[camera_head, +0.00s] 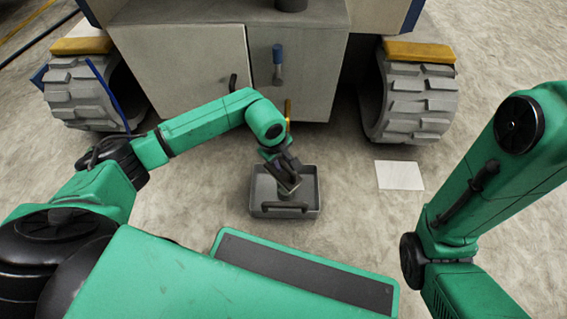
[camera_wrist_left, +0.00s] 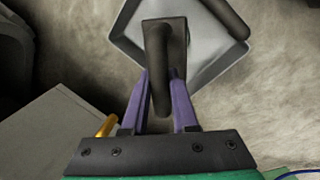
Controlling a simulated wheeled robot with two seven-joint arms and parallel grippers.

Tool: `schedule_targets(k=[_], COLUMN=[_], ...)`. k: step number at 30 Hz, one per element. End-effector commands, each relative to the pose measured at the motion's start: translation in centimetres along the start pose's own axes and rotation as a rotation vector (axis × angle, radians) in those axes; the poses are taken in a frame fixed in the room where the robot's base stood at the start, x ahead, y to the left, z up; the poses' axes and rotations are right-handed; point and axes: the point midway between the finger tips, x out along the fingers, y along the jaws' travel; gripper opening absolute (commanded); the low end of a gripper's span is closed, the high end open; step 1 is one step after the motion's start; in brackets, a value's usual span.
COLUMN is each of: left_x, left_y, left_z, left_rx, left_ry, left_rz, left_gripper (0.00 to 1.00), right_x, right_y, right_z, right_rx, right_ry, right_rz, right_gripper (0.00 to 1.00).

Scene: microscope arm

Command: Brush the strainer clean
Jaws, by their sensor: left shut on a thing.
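My left gripper (camera_head: 287,178) reaches down over a grey shallow tray (camera_head: 314,190) on the floor. In the left wrist view, its purple fingers (camera_wrist_left: 160,80) are shut on the dark rod of a dark grey piece (camera_wrist_left: 166,38) with a block-like head. This piece may be the strainer or part of it; I cannot tell. My right gripper is outside the frames.
A vehicle-like grey cabinet (camera_head: 190,65) stands behind the tray, between treaded wheels (camera_head: 82,95) and (camera_head: 412,102). A yellow bar (camera_head: 287,108) sticks up by my left wrist. A white sheet (camera_head: 400,175) lies on the floor right of the tray, with clear floor around it.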

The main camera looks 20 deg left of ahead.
Motion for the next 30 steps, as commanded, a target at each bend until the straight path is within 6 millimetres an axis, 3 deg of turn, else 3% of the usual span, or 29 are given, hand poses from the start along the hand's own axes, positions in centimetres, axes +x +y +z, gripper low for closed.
schedule_targets(k=[18, 30], left_x=[-0.1, 0.0], left_y=[0.0, 0.0], left_z=[2.9, 2.5], left_rx=[0.001, 0.0], left_ry=[0.0, 0.002], left_rz=[-0.002, -0.001], left_gripper=[0.0, 0.0], right_x=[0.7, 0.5], right_y=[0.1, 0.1], right_z=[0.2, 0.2], right_rx=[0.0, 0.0], right_ry=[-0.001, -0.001], right_rz=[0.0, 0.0], right_gripper=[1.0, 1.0])
